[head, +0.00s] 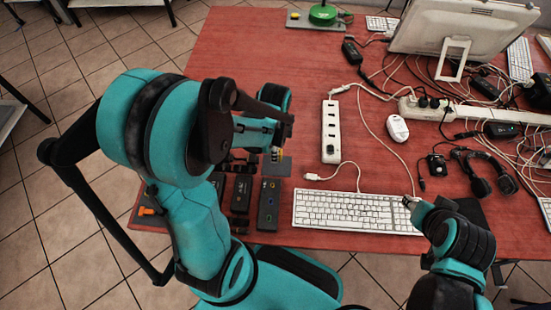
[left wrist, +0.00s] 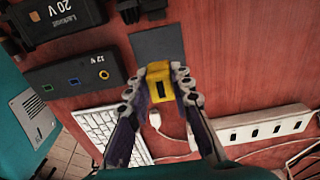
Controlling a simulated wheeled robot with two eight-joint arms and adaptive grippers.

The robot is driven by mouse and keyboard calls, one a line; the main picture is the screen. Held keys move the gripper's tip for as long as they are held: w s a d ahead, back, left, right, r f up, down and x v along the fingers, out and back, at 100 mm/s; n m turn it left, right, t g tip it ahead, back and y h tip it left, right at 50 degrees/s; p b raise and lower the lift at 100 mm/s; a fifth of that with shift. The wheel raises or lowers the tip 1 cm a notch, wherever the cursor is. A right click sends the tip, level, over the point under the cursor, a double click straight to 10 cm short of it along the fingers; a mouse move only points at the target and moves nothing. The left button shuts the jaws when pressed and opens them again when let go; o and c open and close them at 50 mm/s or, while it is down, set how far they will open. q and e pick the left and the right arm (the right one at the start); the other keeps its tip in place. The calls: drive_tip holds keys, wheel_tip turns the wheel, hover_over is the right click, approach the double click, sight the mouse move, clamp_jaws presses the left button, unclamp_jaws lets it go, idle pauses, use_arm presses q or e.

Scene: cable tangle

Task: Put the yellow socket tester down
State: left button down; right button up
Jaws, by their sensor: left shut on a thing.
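The yellow socket tester (left wrist: 160,72) is held between the fingertips of my left gripper (left wrist: 160,84) in the left wrist view. It has a dark slot on its face. In the head view my left gripper (head: 275,149) is over the table's left part, and only a sliver of the tester shows there. A dark grey flat patch (left wrist: 156,42) lies just beyond the tester in the left wrist view. It also shows below the gripper in the head view (head: 283,170). I cannot tell the tester's height above the table. My right gripper (head: 410,201) is at the keyboard's right end, its jaws unclear.
A white keyboard (head: 350,212) lies at the front edge. A black 12 V box (head: 268,204) and other dark boxes are left of it. A white power strip (head: 330,132) stands right of my left gripper. Tangled cables, a headset (head: 482,172) and a monitor (head: 462,27) fill the right side.

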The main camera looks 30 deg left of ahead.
use_arm(q)
drive_tip(key=shift+f+b, duration=0.9)
drive_tip(key=shift+f, duration=0.9)
drive_tip(key=shift+f, duration=0.15)
drive_tip(key=c, duration=1.3)
unclamp_jaws()
drive_tip(key=shift+c, duration=0.2)
